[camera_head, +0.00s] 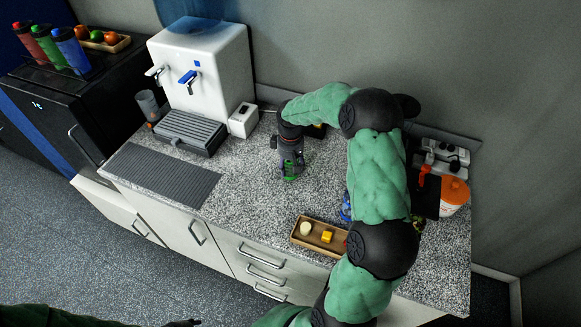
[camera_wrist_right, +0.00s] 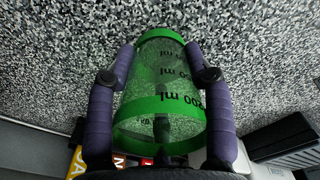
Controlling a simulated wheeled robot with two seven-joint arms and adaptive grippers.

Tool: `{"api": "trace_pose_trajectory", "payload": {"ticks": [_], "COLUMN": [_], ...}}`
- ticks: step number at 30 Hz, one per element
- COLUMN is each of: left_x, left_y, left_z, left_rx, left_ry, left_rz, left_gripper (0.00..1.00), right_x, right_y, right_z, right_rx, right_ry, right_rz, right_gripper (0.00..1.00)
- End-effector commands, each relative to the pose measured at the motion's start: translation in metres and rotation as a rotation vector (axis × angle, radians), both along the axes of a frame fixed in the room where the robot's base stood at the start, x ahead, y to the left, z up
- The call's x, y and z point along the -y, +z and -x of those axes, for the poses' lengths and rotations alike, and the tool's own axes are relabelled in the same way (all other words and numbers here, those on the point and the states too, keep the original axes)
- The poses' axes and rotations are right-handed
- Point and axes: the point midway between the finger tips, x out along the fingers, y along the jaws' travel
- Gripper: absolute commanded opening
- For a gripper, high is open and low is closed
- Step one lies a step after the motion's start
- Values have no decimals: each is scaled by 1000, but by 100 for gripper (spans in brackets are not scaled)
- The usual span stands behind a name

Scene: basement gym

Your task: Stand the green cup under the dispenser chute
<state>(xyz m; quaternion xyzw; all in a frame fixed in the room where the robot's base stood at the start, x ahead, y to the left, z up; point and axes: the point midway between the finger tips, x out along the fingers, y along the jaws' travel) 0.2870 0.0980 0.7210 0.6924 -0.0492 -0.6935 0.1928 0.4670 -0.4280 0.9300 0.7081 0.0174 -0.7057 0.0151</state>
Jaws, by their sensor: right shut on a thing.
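The green cup (camera_wrist_right: 160,85) is a clear measuring cup with green rims and black ml marks. My right gripper (camera_wrist_right: 163,75) is shut on it, one purple-padded finger on each side. In the head view the right gripper (camera_head: 291,156) points down over the counter, with the green of the cup at its tip; I cannot tell whether the cup touches the counter. A white dispenser (camera_head: 205,72) with two taps stands left of it, above a grey drip tray (camera_head: 190,131). No separate chute is clear to me. Only a dark tip of my left gripper (camera_head: 183,323) shows at the bottom edge.
A grey cup (camera_head: 147,105) stands left of the drip tray, and a small white box (camera_head: 243,120) right of it. A ribbed mat (camera_head: 160,174) lies in front. Speckled counter (camera_head: 245,190) is free between.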

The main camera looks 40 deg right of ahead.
Motion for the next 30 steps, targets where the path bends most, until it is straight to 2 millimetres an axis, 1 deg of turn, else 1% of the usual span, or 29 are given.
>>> {"api": "trace_pose_trajectory", "payload": {"ticks": [11, 12, 14, 15, 25, 28, 30], "left_x": [0, 0, 0, 0, 0, 0, 0], "left_y": [-2, -2, -2, -2, -1, 2, 4], "left_z": [0, 0, 0, 0, 0, 0, 0], "left_rx": [0, 0, 0, 0, 0, 0, 0], "left_ry": [0, 0, 0, 0, 0, 0, 0], "left_rz": [0, 0, 0, 0, 0, 0, 0], "left_gripper": [40, 40, 40, 40, 40, 40, 40], "right_x": [0, 0, 0, 0, 0, 0, 1], "right_y": [-4, -5, -4, -4, -3, 4, 13], "right_z": [0, 0, 0, 0, 0, -1, -1], "right_rx": [1, 1, 1, 1, 1, 3, 4], "right_ry": [0, 0, 0, 0, 0, -1, -1], "right_rz": [1, 1, 1, 1, 1, 2, 3], "right_gripper": [27, 55, 72, 76, 76, 76, 76]}}
